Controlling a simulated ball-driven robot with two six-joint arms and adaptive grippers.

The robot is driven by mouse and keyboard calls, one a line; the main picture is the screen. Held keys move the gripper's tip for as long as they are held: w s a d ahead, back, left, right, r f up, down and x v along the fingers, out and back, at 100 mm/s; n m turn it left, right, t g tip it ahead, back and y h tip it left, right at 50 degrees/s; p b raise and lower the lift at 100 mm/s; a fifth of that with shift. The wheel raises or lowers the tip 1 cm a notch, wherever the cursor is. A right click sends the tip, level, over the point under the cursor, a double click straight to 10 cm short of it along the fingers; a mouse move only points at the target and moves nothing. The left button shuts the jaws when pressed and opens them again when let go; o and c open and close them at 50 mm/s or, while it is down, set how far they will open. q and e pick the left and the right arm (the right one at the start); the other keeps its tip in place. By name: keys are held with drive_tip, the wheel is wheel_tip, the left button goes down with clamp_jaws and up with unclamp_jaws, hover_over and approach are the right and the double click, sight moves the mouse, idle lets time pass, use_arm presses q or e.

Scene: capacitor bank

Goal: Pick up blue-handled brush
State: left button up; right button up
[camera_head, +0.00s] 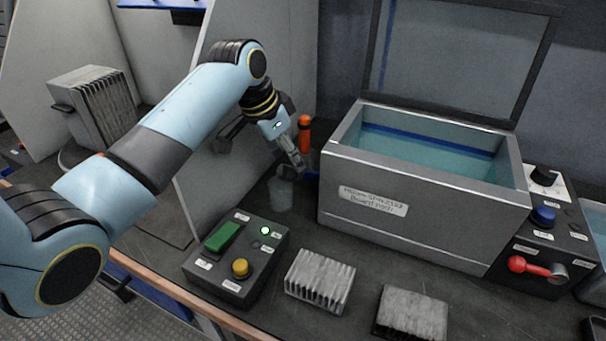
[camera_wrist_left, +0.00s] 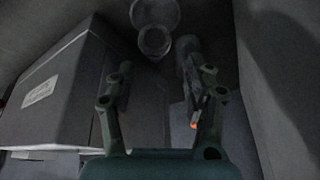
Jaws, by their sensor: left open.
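My left gripper (camera_head: 292,168) is open near the back of the bench, left of the metal tank. Its two spread fingers also show in the left wrist view (camera_wrist_left: 164,72). A small blue piece (camera_head: 312,175) shows just right of the fingertips; it may be the brush's handle, but most of it is hidden. A clear cup (camera_head: 280,196) stands below the gripper. A round, cup-like shape (camera_wrist_left: 155,40) shows beyond the fingers in the dark wrist view. I cannot make out the bristles. My right gripper is not in view.
An orange-handled tool (camera_head: 304,124) stands upright behind the gripper. The open tank (camera_head: 420,222) of teal liquid is close on the right. A button box (camera_head: 236,256) and two finned metal blocks (camera_head: 320,281) (camera_head: 411,314) lie in front. A grey panel rises on the left.

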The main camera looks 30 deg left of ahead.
sight(305, 175)
use_arm(q)
drive_tip(key=shift+w+f, duration=0.25)
drive_tip(key=shift+f, duration=0.2)
drive_tip(key=shift+d+f, duration=0.1)
drive_tip(key=shift+f, duration=0.25)
drive_tip(key=x, duration=0.1)
drive_tip(key=b+x, duration=0.1)
drive_tip(key=x, duration=0.1)
drive_tip(key=shift+d+f, duration=0.3)
drive_tip(key=shift+d, duration=0.1)
drive_tip(key=shift+w+f, duration=0.15)
drive_tip(key=shift+f, duration=0.3)
drive_tip(key=c, duration=0.7)
clamp_jaws()
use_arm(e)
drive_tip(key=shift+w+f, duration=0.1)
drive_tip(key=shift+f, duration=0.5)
